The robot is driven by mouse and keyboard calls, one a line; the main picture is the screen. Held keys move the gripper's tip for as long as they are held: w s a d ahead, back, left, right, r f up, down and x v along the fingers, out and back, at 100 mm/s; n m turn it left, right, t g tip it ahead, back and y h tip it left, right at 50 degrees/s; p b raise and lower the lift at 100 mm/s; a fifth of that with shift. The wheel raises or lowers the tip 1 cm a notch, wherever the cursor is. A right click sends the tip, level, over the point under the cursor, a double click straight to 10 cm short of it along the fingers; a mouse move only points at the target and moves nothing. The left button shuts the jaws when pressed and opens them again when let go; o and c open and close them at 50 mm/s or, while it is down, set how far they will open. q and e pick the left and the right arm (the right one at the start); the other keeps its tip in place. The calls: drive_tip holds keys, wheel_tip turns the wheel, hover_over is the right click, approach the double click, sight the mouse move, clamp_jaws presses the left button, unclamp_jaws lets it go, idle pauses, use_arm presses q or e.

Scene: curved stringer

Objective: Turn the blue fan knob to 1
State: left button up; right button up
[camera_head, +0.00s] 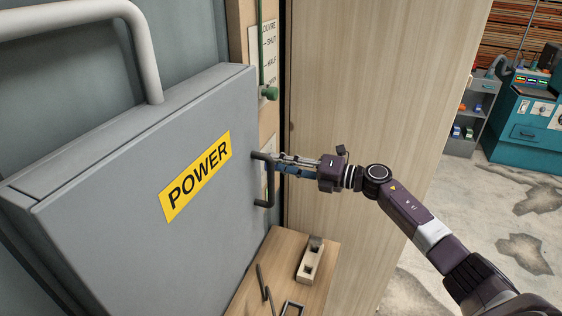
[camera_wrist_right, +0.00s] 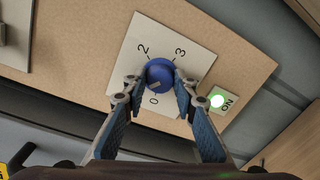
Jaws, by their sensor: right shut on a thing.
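The blue fan knob (camera_wrist_right: 160,72) sits on a white dial plate (camera_wrist_right: 150,28) in the right wrist view. The numbers 2, 3 and 0 show around it; the 1 cannot be seen, and my left-hand finger covers part of the plate. A pale mark on the knob lies on the side near the 0. My right gripper (camera_wrist_right: 159,88) has one finger on each side of the knob and is shut on it. In the head view my right gripper (camera_head: 278,161) reaches behind the grey POWER box (camera_head: 130,165), and the knob is hidden. My left gripper is not in view.
A lit green light (camera_wrist_right: 217,101) marked ON is right of the dial. The box's dark handle (camera_head: 264,190) is close to my right gripper. A wooden ledge (camera_head: 250,285) with small items lies below. A wooden panel (camera_head: 380,90) stands behind my arm.

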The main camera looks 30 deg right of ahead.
drive_tip(key=shift+m+p, duration=0.3)
drive_tip(key=shift+m, duration=0.9)
drive_tip(key=o, duration=1.2)
drive_tip(key=shift+d, duration=0.1)
drive_tip(key=shift+c, duration=0.2)
drive_tip(key=shift+s, duration=0.1)
drive_tip(key=v, duration=1.2)
drive_tip(key=shift+d, duration=0.1)
